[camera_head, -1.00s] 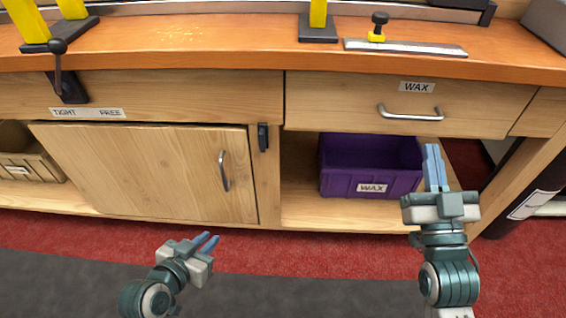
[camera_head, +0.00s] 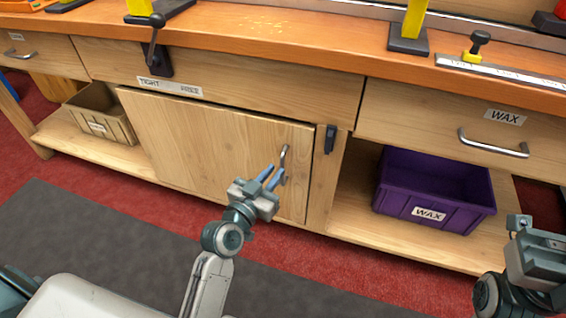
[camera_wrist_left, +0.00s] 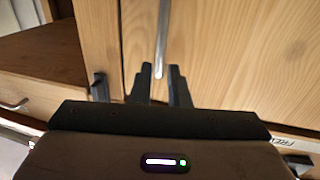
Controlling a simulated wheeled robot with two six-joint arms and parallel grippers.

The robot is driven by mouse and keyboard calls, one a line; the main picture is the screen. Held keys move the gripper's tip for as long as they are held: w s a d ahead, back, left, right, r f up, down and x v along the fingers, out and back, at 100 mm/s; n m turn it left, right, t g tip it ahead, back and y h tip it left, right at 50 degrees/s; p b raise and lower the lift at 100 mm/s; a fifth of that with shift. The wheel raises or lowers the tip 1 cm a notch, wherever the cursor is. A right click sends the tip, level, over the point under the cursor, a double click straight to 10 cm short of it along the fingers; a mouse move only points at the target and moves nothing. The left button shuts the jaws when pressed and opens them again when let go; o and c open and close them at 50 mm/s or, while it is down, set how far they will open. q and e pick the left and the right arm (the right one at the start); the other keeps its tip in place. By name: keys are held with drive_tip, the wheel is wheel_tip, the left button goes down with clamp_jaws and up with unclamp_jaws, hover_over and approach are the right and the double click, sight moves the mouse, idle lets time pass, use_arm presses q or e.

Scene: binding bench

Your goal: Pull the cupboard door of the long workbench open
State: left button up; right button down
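The cupboard door (camera_head: 200,140) is a pale wooden panel under the workbench. It looks closed or nearly so, lying about in line with the front. Its upright metal handle (camera_head: 284,160) is near the door's right edge. My left gripper (camera_head: 271,177) is in front of the door at the handle's lower part, its fingers apart. In the left wrist view my left gripper (camera_wrist_left: 162,80) has its two dark fingertips either side of the line of the handle (camera_wrist_left: 162,40); I cannot tell whether they touch it. My right gripper (camera_head: 530,235) is at the lower right, its fingers unclear.
A dark latch (camera_head: 330,139) is on the post right of the door. A purple wax bin (camera_head: 434,190) and a tan bin (camera_head: 100,114) stand on open shelves at either side. A wax drawer (camera_head: 440,120) is above right. Grey mat (camera_head: 100,235) and red carpet lie in front.

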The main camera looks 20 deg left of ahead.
sight(281, 164)
use_arm(q)
drive_tip(key=shift+b+x, duration=0.35)
drive_tip(key=shift+x, duration=2.15)
clamp_jaws()
